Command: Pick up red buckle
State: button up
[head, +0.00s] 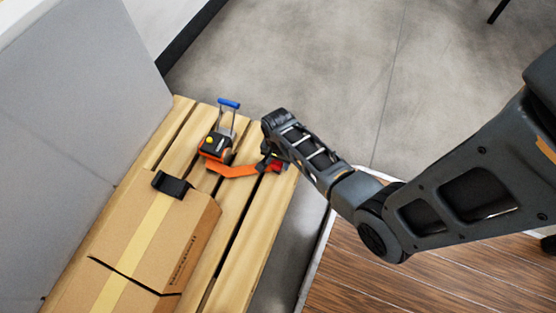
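The red buckle (277,167) is a small red piece near the right edge of the slatted wooden surface, at the right end of an orange strap (235,171). The strap runs left to an orange and black device (217,144) with a yellow spot and a blue-topped handle (229,103). My gripper (268,161) reaches down from the right, close beside the buckle and partly over it. Its dark fingers are small and partly hidden by my arm. I cannot tell whether they touch the buckle or how far apart they are.
A taped cardboard box (190,240) lies at the lower left of the slatted wooden surface (255,218), with a black object (172,184) on its top. A grey panel (70,120) stands along the left. Grey floor (330,70) is open behind.

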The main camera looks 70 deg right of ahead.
jog(key=c, duration=0.8)
jog(key=shift+r, duration=0.15)
